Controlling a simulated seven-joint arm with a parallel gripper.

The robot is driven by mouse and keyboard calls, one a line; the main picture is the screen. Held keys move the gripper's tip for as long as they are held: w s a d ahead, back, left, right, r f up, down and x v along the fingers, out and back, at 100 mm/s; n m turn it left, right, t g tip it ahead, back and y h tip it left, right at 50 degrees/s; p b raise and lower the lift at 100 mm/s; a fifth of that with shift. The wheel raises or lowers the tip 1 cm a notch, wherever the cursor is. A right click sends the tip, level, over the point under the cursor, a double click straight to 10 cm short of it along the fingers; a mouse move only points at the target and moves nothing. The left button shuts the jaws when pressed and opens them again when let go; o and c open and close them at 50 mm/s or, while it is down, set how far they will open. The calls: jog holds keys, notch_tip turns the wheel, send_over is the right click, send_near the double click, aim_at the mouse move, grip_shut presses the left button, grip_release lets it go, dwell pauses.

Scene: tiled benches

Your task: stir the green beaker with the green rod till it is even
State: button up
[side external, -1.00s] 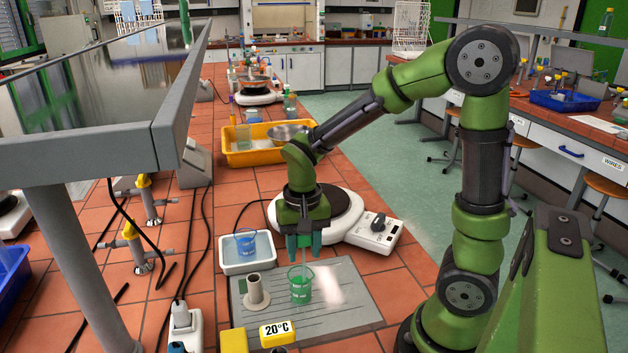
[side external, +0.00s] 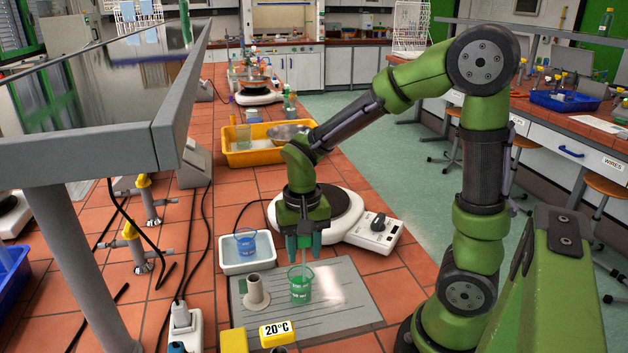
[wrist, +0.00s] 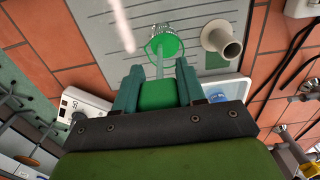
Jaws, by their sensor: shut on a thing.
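The green beaker (side external: 300,289) stands upright on a grey ribbed board and holds green liquid. It also shows at the top of the wrist view (wrist: 176,37), where the liquid looks one green; fine differences are too small to tell. My gripper (side external: 304,252) is above the beaker, pointing down, shut on the rod. The rod (wrist: 160,64) looks pale and see-through here, and runs from between the fingers into the beaker's mouth. Its lower end is hidden in the liquid.
A beige hollow stand (side external: 256,291) is just left of the beaker. Behind it a white tray (side external: 232,268) holds a blue beaker (side external: 246,243). A white hotplate (side external: 345,226) is behind right. A yellow "20°C" block (side external: 277,333) is in front. The board's right side is clear.

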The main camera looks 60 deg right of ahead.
jog(key=shift+w+a+r, duration=0.1)
jog(key=shift+w+a, duration=0.2)
jog(key=shift+r, duration=3.8)
jog(key=shift+r, duration=2.5)
